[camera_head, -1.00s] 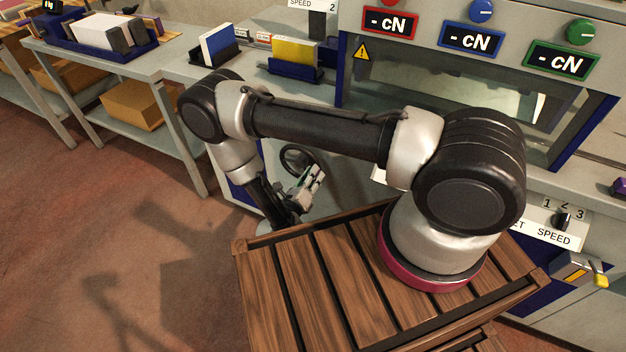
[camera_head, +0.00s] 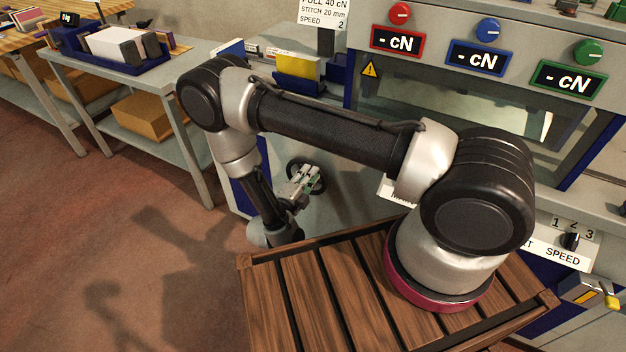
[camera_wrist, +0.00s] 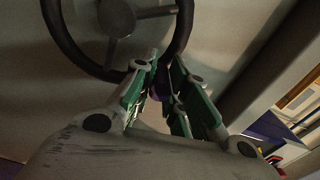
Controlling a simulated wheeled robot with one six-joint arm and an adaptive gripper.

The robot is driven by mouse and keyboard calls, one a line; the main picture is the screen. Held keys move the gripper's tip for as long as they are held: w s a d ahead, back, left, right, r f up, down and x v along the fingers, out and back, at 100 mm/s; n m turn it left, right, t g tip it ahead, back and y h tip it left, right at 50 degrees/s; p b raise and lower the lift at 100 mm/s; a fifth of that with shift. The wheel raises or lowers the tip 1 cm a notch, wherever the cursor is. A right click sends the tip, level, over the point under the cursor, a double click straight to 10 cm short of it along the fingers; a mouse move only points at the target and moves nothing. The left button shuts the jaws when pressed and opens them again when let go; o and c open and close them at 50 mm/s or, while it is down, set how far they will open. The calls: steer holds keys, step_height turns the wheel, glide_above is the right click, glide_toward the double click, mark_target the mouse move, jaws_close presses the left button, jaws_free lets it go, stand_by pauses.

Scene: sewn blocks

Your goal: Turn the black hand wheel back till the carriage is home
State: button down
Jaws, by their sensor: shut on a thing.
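The black hand wheel (camera_head: 321,177) is on the grey front of the machine, partly hidden by my gripper (camera_head: 308,174). In the wrist view the wheel (camera_wrist: 117,18) fills the upper left, with its hub, a spoke and a dark rim. My gripper (camera_wrist: 165,72) has its green and grey fingers at the lower right of the rim, shut on the wheel there. A small purple part shows between the fingers; I cannot tell what it is. The carriage cannot be made out in either view.
The machine has a window (camera_head: 460,115) below red, blue and green dials. A slatted wooden top (camera_head: 330,295) lies under my arm's base. A grey bench (camera_head: 150,75) with a blue tray stands at the left, a cardboard box (camera_head: 150,115) on its shelf. Red floor is open at lower left.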

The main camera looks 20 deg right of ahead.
steer(key=shift+w+a+r+n, duration=0.2)
steer(key=shift+w+a+n, duration=0.25)
steer(key=shift+n, duration=0.55)
steer(key=shift+w+a+r+n, duration=0.15)
steer(key=shift+w+a+n, duration=0.25)
steer(key=shift+n, duration=0.6)
steer(key=shift+a, duration=0.1)
steer(key=c, duration=1.5)
jaws_free()
steer(key=shift+o, duration=0.7)
steer(key=shift+s+a, duration=0.15)
steer(key=shift+a, duration=0.05)
steer(key=v, duration=0.7)
steer(key=shift+d, duration=0.1)
